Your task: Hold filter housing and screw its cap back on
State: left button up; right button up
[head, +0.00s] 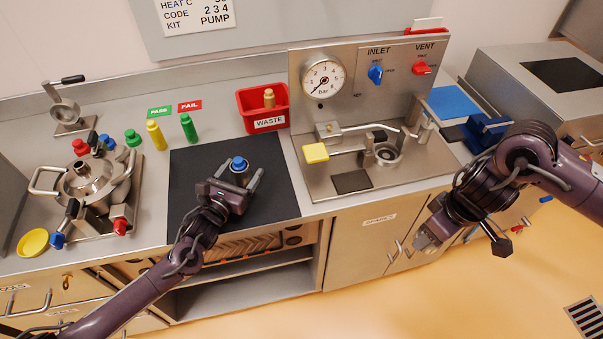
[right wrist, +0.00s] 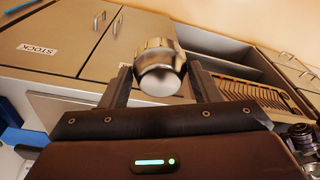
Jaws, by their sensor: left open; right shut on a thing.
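A short metal part with a blue top (head: 239,164) stands on the black mat (head: 275,195) in the head view. My left gripper (head: 236,179) is open, with its fingers on either side of this part; whether they touch it cannot be seen. My right gripper (head: 430,238) is shut on a shiny metal cylinder with a rounded end (right wrist: 160,68), held in the air in front of the cabinets. It shows between the two fingers in the right wrist view. I cannot tell from its shape whether it is the housing or the cap.
Behind the mat stand a yellow bottle (head: 156,135), a green bottle (head: 189,128) and a red waste bin (head: 263,107). A steel hopper (head: 88,183) is at the left. A gauge panel with a steel tray (head: 318,185) is right of the mat. The mat's right part is clear.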

aim_at(236, 167)
pick_arm(q)
jog(key=shift+s, duration=0.1)
jog(key=shift+c, duration=0.3)
pick_arm(e)
jog(key=shift+s, duration=0.1)
pick_arm(q)
jog(key=c, duration=1.2)
jog(key=shift+r, duration=0.2)
